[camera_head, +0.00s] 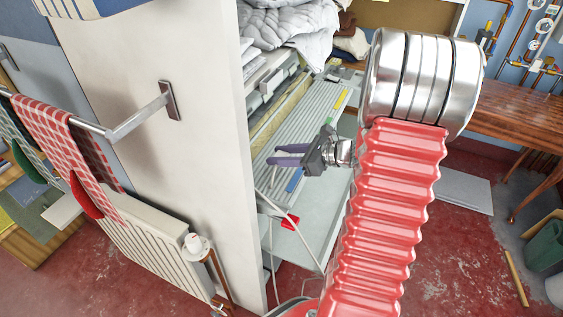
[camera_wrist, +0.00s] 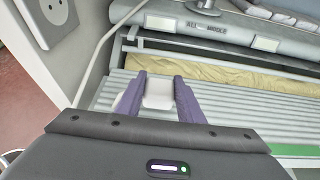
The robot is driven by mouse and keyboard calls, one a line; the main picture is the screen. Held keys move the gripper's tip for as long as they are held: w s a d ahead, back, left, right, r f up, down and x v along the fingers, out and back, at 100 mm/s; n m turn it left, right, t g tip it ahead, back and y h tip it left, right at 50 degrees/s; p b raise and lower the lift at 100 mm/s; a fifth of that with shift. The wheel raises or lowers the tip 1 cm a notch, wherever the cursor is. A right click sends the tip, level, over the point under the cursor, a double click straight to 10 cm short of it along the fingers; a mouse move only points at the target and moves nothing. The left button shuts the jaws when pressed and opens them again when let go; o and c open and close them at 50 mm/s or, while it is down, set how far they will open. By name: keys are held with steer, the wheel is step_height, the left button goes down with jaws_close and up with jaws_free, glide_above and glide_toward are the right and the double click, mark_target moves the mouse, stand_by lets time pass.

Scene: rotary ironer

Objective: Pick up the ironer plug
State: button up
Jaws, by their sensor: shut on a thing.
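My gripper (camera_wrist: 160,92) shows in the wrist view with its two purple fingers shut on a white block-shaped thing, which I take to be the ironer plug (camera_wrist: 159,90). The plug cannot be made out there. A wall socket (camera_wrist: 47,18) shows at the top left of the wrist view.
The ironer's cloth roller (camera_wrist: 215,68) and ribbed grey board (camera_wrist: 110,92) lie beyond and below the fingers. The white wall panel (camera_head: 165,130) stands left of my gripper. A wooden table (camera_head: 510,115) is at the right. The red floor (camera_head: 460,260) is partly clear there.

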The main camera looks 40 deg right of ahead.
mark_target(281, 155)
step_height(281, 155, up, 6)
steer(key=shift+r, duration=0.15)
steer(key=shift+s, duration=0.1)
stand_by(0.6)
